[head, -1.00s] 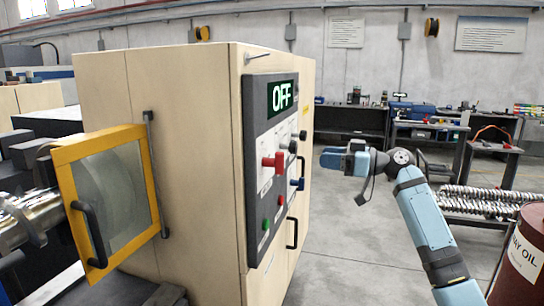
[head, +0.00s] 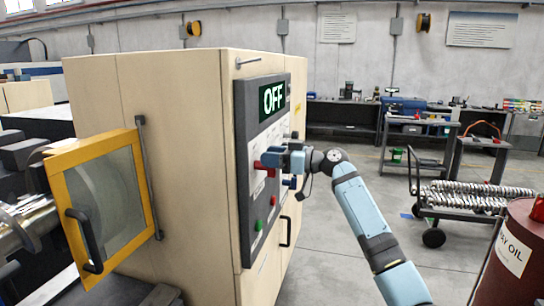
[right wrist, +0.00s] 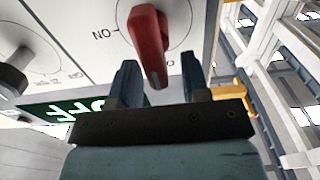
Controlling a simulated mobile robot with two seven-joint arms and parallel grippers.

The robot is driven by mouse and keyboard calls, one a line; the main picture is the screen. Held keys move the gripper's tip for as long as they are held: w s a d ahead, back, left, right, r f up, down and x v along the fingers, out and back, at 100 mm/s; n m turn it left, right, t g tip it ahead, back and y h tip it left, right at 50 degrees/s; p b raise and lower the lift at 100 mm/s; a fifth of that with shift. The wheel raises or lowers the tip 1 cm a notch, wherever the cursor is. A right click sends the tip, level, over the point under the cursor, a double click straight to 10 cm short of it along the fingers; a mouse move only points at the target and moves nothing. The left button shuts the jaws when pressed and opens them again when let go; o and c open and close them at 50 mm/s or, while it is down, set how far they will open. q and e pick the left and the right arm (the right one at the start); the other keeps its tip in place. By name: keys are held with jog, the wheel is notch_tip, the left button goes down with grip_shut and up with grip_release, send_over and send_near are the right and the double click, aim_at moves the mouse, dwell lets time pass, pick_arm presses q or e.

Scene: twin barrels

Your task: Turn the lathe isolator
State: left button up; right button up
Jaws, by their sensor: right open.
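The isolator is a red handle (head: 261,165) on the grey control panel (head: 247,205) of the beige lathe cabinet. The display (head: 272,98) above it reads OFF. My right gripper (head: 268,158) is at the red handle and partly covers it. In the right wrist view the red handle (right wrist: 148,45) shows between the two open fingers of my right gripper (right wrist: 159,62), with an upside-down ON mark beside its dial. I cannot tell whether a finger touches it. My left gripper is not in view.
A yellow-framed guard (head: 75,230) is at the left.

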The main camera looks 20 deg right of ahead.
grip_shut()
jog(key=shift+m, duration=0.3)
jog(key=m, duration=0.2)
jog(key=shift+w+d+m, duration=0.25)
jog(key=shift+w+m, duration=0.05)
jog(key=m, duration=0.2)
jog(key=m+p, duration=0.1)
jog(key=shift+w+d+f+m, duration=0.15)
jog(key=shift+w+d+m, duration=0.1)
jog(key=shift+w+m, duration=0.1)
jog(key=m, duration=0.1)
jog(key=m+p, duration=0.1)
jog(key=m, duration=0.1)
jog(key=shift+w+d+f+m, duration=0.15)
jog(key=shift+w+f+m, duration=0.1)
jog(key=shift+w+f, duration=0.05)
jog(key=m, duration=0.1)
jog(key=m+p, duration=0.1)
jog(key=shift+w+d+f+m+p, duration=0.1)
jog(key=shift+w+f+m+p, duration=0.05)
jog(key=shift+f+m+p, duration=0.2)
jog(key=shift+w+d+f+m+p, duration=0.1)
jog(key=shift+f+m+p, duration=0.2)
jog(key=shift+m+p, duration=0.65)
jog(key=shift+f+m+p, duration=0.3)
jog(key=shift+m+p, duration=0.05)
jog(key=shift+m, duration=1.15)
